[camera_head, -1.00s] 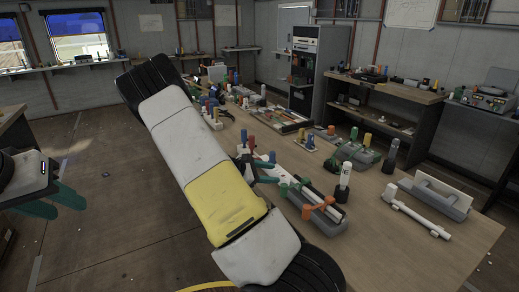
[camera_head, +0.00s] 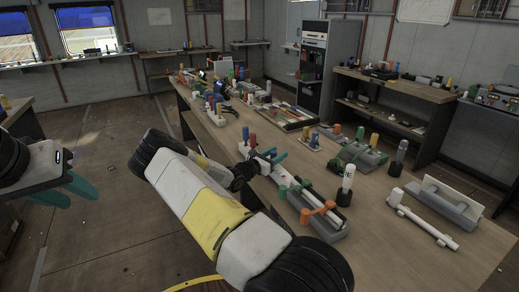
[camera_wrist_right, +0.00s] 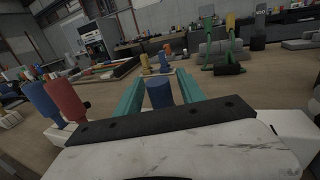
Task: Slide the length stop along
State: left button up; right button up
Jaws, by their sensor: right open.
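My right gripper (camera_head: 275,157) reaches over the near left edge of the workbench with its teal fingers apart. In the right wrist view the gripper (camera_wrist_right: 159,78) has a blue peg-like handle (camera_wrist_right: 160,93) between its fingers; I cannot tell whether they touch it. A long pale bar with green and orange clamps (camera_head: 318,211) lies just right of this gripper in the head view. I cannot tell for sure which part is the length stop. My left gripper (camera_head: 78,188) is open and empty above the floor at the far left.
A blue handle (camera_wrist_right: 40,100) and a red handle (camera_wrist_right: 66,98) stand left of the right gripper. A white bottle (camera_head: 347,180), a grey float (camera_head: 445,203) and a white tube (camera_head: 425,228) are further right.

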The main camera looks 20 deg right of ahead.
jog(key=shift+w+d, duration=0.2)
jog(key=shift+d, duration=0.3)
jog(key=shift+c, duration=0.5)
grip_shut()
dwell(0.6)
